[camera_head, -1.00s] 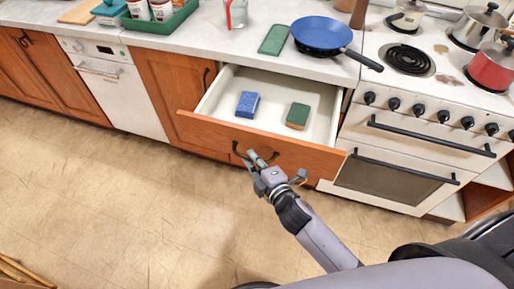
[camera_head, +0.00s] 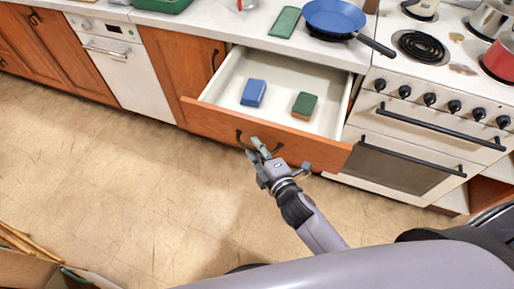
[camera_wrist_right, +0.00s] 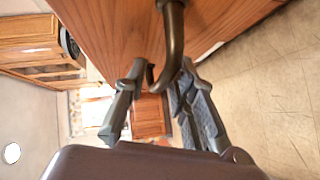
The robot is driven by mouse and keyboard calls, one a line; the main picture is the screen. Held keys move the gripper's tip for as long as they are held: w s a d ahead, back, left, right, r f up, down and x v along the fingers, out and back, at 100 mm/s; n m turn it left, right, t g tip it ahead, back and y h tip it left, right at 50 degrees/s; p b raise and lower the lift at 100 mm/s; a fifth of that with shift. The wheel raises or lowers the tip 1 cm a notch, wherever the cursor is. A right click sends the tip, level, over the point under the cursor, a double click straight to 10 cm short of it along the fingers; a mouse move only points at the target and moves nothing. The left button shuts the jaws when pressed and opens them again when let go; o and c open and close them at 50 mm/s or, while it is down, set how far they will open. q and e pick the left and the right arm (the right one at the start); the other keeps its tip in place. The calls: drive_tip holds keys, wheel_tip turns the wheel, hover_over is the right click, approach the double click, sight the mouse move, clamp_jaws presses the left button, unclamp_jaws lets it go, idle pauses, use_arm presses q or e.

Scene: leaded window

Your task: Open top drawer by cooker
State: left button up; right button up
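The top drawer (camera_head: 228,122) beside the cooker (camera_head: 420,140) stands pulled well out, its white inside showing. A blue sponge (camera_head: 253,93) and a green and brown sponge (camera_head: 304,106) lie in it. The drawer's dark curved handle (camera_head: 239,138) is on the wooden front and also shows close up in the right wrist view (camera_wrist_right: 174,38). My right gripper (camera_head: 264,148) is at the handle. In the wrist view its two fingers (camera_wrist_right: 160,75) are apart, with the handle between them; I cannot tell whether they touch it. My left gripper is not in view.
A blue pan (camera_head: 334,17) and a green board (camera_head: 285,22) are on the counter above the drawer. A white dishwasher (camera_head: 125,75) stands to the left. An open cardboard box (camera_head: 30,268) is at the lower left. The floor (camera_head: 130,180) between is clear.

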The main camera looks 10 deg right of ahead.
drive_tip(key=shift+o, duration=0.2)
drive_tip(key=v, duration=1.2)
idle(0.4)
drive_tip(key=s+d+f+m+g+h, duration=0.1)
drive_tip(key=s+f+m+g, duration=0.15)
drive_tip(key=f, duration=0.75)
drive_tip(key=s+d+f+m+g, duration=0.1)
drive_tip(key=s+f+m+g, duration=0.15)
drive_tip(key=f, duration=0.75)
drive_tip(key=s+d+f+m+g+h, duration=0.1)
drive_tip(key=s+d+f+m+g, duration=0.15)
drive_tip(key=f, duration=0.65)
drive_tip(key=s+d+f+m+g, duration=0.3)
drive_tip(key=s+f+m, duration=0.1)
drive_tip(key=s+f, duration=0.4)
drive_tip(key=s+d+f+m+g+h, duration=0.1)
drive_tip(key=s+d+f+m+g, duration=0.2)
drive_tip(key=s+f, duration=0.6)
drive_tip(key=s+m, duration=0.1)
drive_tip(key=s, duration=0.2)
drive_tip(key=shift+s, duration=0.25)
drive_tip(key=shift+g, duration=0.25)
